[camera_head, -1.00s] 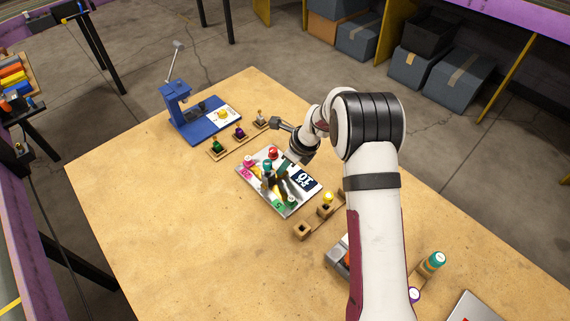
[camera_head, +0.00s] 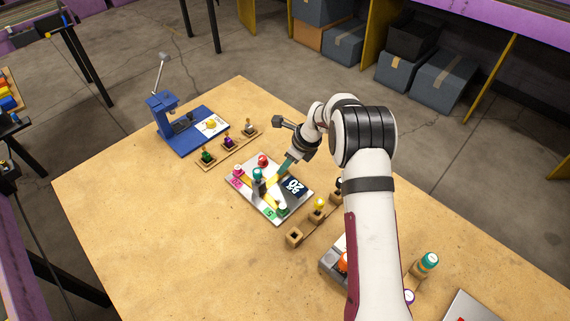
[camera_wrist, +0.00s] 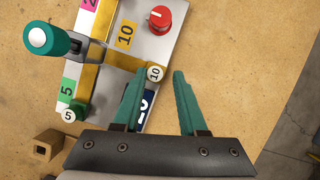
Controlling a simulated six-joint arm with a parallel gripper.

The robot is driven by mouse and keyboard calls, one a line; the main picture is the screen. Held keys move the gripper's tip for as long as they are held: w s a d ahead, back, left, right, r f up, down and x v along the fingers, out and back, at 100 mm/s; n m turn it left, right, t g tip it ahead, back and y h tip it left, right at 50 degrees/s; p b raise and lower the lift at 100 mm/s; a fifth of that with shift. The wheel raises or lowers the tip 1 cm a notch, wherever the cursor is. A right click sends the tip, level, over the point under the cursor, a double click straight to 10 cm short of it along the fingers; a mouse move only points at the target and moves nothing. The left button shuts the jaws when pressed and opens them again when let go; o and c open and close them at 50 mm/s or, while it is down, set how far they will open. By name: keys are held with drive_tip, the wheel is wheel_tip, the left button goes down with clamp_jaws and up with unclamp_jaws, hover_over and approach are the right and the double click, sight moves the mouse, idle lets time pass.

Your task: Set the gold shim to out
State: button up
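The slot-track board (camera_head: 243,186) is a pale metal plate on the table with gold bands (camera_wrist: 91,45), coloured number labels and several knobs. I cannot tell for certain which gold piece is the shim. A white cap marked 10 (camera_wrist: 155,73) sits at the end of one gold band; a white cap marked 5 (camera_wrist: 68,115) is beside the green label. A teal-topped handle (camera_wrist: 47,39) and a red knob (camera_wrist: 160,19) stand on the board. My gripper (camera_wrist: 158,76) is open above the board's edge, its left fingertip close to the 10 cap. Contact cannot be told. The gripper (camera_head: 273,181) partly hides the board.
A blue press (camera_head: 180,125) and a rack of small pegs (camera_head: 228,143) stand behind the board. A wooden peg holder (camera_head: 294,238) and a grey box (camera_head: 333,265) are in front, to the right. The table's left side is clear.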

drive_tip(key=shift+s, duration=0.1)
idle(0.3)
drive_tip(key=v, duration=1.5)
drive_tip(key=shift+r, duration=0.35)
drive_tip(key=shift+s+d, duration=0.1)
drive_tip(key=s+r+n, duration=0.6)
drive_tip(key=s, duration=0.6)
drive_tip(key=s+f+n+g+h, duration=0.1)
drive_tip(key=s+n, duration=1.1)
drive_tip(key=s, duration=1.3)
drive_tip(key=shift+s+d+f+n+g+h, duration=0.2)
drive_tip(key=shift+d+n+g+h, duration=0.1)
drive_tip(key=shift+g+h, duration=0.3)
